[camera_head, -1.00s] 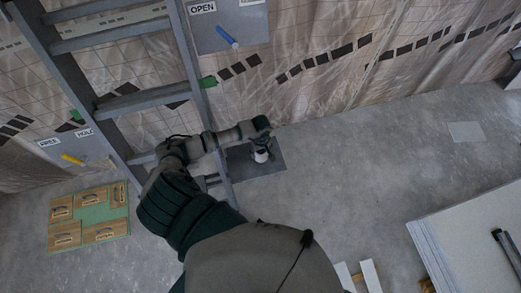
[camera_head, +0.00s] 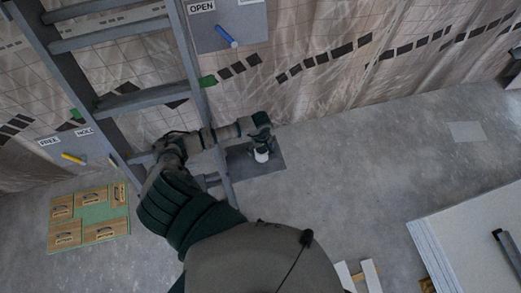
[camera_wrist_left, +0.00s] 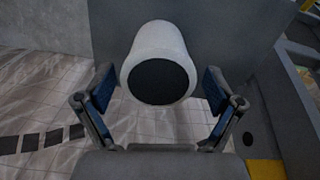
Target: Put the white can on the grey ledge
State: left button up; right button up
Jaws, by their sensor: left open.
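The white can (camera_head: 261,156) shows just below my left gripper (camera_head: 262,143) in the head view, against the dark grey ledge (camera_head: 275,162). In the left wrist view the white can (camera_wrist_left: 158,45) has its dark round end towards the camera. It lies between the two spread fingers of my left gripper (camera_wrist_left: 158,95), with a gap on each side. A grey flat surface, seemingly the ledge (camera_wrist_left: 245,30), is behind it. Whether the can's far end touches the ledge is hidden. My right gripper is not in view.
A grey ladder (camera_head: 130,103) stands left of the gripper, close to my left forearm. A panel with a blue handle (camera_head: 226,36) is above. Brown boxes on a green board (camera_head: 100,212) lie at lower left. White panels (camera_head: 465,235) are stacked at lower right. The middle floor is clear.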

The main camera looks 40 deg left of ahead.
pick_arm(q)
notch_tip(320, 180, up, 10)
jog(key=shift+b, duration=0.4)
jog(key=shift+d, duration=0.1)
